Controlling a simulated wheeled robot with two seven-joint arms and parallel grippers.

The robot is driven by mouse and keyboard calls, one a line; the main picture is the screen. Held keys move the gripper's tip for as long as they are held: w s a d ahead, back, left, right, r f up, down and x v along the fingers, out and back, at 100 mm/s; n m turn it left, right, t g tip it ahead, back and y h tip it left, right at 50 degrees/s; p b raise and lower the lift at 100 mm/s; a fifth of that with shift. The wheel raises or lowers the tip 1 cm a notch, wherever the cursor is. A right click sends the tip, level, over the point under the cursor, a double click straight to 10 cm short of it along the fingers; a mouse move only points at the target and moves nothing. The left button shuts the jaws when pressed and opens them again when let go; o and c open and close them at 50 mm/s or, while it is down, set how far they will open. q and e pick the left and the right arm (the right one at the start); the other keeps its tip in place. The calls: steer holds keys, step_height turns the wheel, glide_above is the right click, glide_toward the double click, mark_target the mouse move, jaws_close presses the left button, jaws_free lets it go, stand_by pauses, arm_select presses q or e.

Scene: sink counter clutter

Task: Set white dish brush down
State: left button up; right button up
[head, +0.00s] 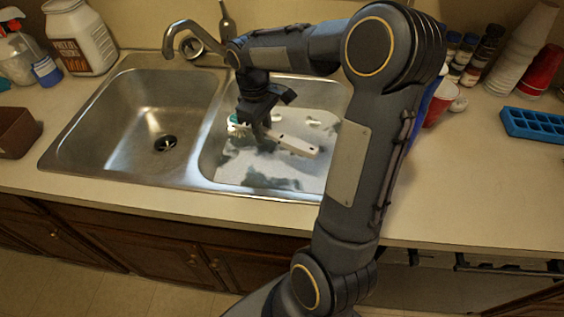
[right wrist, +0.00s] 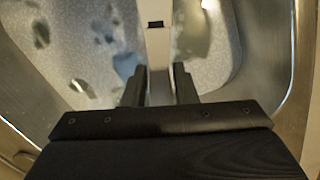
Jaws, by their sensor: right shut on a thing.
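The white dish brush (head: 294,144) is in the right sink basin (head: 210,160), in the head view. Its pale handle points to the right and its head end lies to the left. My right gripper (head: 266,128) reaches down into this basin and is shut on the brush. In the right wrist view the white brush handle (right wrist: 158,50) runs between the two dark fingers (right wrist: 159,88). Whether the brush touches the basin's floor cannot be told. The brush's head is partly hidden by the gripper. My left gripper is not in view.
The right basin has a whitish, patchy floor. The left basin (head: 130,125) is empty, with a drain (head: 165,143). A faucet (head: 185,30) stands behind. Bottles and a white jug (head: 80,38) stand at left; cups (head: 522,45) and a blue ice tray (head: 535,124) at right.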

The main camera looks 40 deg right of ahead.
steer(key=b, duration=0.3)
glide_above(268, 176)
step_height(268, 176, down, 6)
steer(key=r, duration=0.1)
steer(key=f, duration=1)
steer(key=shift+w+a+f, duration=0.1)
steer(key=shift+w+f, duration=0.15)
steer(key=shift+f, duration=0.05)
steer(key=shift+f, duration=0.1)
steer(key=o, duration=1)
steer(key=shift+b, duration=0.3)
steer(key=shift+r, duration=0.25)
step_height(268, 176, up, 12)
steer(key=w+p, duration=0.1)
steer(key=shift+a+f, duration=0.15)
steer(key=shift+a, duration=0.05)
